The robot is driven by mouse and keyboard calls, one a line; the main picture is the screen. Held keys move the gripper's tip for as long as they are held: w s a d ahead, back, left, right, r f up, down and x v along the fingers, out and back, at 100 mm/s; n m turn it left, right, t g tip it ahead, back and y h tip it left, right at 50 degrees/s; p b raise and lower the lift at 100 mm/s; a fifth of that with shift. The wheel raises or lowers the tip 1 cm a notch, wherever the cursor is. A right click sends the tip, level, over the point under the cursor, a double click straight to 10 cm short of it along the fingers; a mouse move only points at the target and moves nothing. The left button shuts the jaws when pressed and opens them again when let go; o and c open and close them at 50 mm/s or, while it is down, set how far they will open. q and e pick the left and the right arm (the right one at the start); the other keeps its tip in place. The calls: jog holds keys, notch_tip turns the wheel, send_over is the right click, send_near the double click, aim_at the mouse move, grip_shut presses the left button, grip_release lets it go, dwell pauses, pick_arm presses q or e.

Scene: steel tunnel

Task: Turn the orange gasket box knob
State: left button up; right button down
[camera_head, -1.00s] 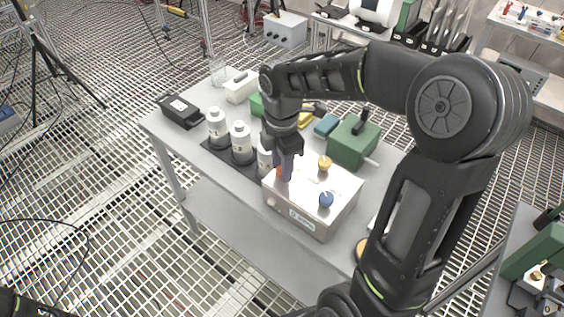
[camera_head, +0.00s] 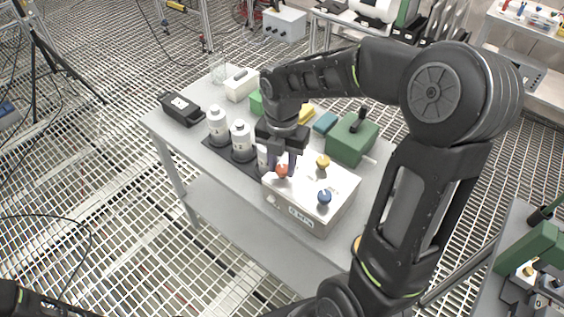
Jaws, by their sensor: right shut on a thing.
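The gasket box (camera_head: 301,221) is a silver-grey box with a pale top on the near part of the grey table. On its top are an orange knob (camera_head: 282,171), a yellow knob (camera_head: 323,161) and a blue knob (camera_head: 324,197). My right gripper (camera_head: 282,162) points down over the box's left corner, with its fingers on either side of the orange knob, shut on it. The fingers partly hide the knob. My left gripper is out of view; only a dark piece of my arm shows at the lower left.
White bottles (camera_head: 241,140) stand on a dark mat just left of the box, one partly behind my gripper. A green box (camera_head: 353,138) with a black handle stands behind it. A black device (camera_head: 180,108) lies at the table's left end. My right arm crosses the table's right side.

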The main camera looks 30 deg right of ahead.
aim_at(282, 169)
dwell(0.4)
jog(key=c, duration=1)
grip_release()
jog(key=shift+r+b, duration=0.35)
jog(key=shift+r, duration=3.6)
